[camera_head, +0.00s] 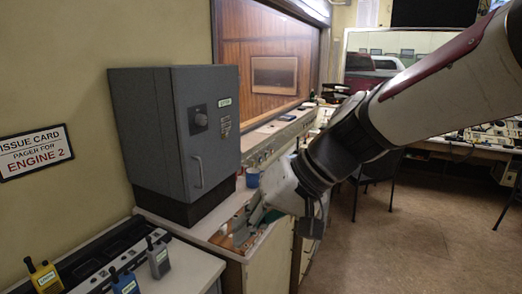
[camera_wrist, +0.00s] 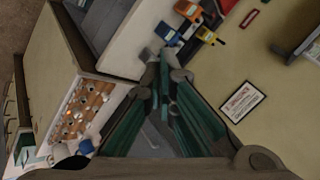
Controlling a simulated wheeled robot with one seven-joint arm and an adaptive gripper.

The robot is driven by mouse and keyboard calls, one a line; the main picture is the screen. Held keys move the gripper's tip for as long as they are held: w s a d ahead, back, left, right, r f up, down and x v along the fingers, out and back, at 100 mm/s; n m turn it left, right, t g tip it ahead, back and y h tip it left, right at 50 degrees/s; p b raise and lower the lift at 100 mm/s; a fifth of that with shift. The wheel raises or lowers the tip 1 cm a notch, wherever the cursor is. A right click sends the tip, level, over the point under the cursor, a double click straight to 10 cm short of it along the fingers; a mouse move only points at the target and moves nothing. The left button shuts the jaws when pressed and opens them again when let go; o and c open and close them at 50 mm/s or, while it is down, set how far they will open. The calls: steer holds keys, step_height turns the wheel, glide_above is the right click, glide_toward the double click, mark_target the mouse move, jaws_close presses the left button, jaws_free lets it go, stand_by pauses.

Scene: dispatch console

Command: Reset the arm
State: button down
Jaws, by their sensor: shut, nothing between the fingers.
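My gripper (camera_head: 240,232) reaches in from the upper right on my arm. It hangs over the counter, in front of the grey cabinet's lower right side. In the wrist view its two fingers (camera_wrist: 164,62) come together at the tips, shut with nothing between them. In the head view the fingers are small and overlap the items behind them, so I cannot tell their exact height above the counter.
A grey cabinet (camera_head: 165,130) stands on the counter with its door closed. Yellow, blue and grey radios (camera_head: 126,282) stand at the lower left. A wall sign (camera_head: 36,152) reads ENGINE 2. A blue cup (camera_head: 252,178) stands behind my gripper. Open floor (camera_head: 385,240) lies to the right.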

steer(key=s+d+m+t+h, duration=0.1)
steer(key=s+d+h, duration=0.3)
steer(key=d, duration=0.6)
steer(key=s+d+m+t+h, duration=0.1)
steer(key=s+d+t+h, duration=0.1)
steer(key=s+d+h, duration=0.2)
steer(key=s+d, duration=0.3)
steer(key=d, duration=0.4)
steer(key=shift+s+d+m+t, duration=0.2)
steer(key=shift+m+t, duration=0.2)
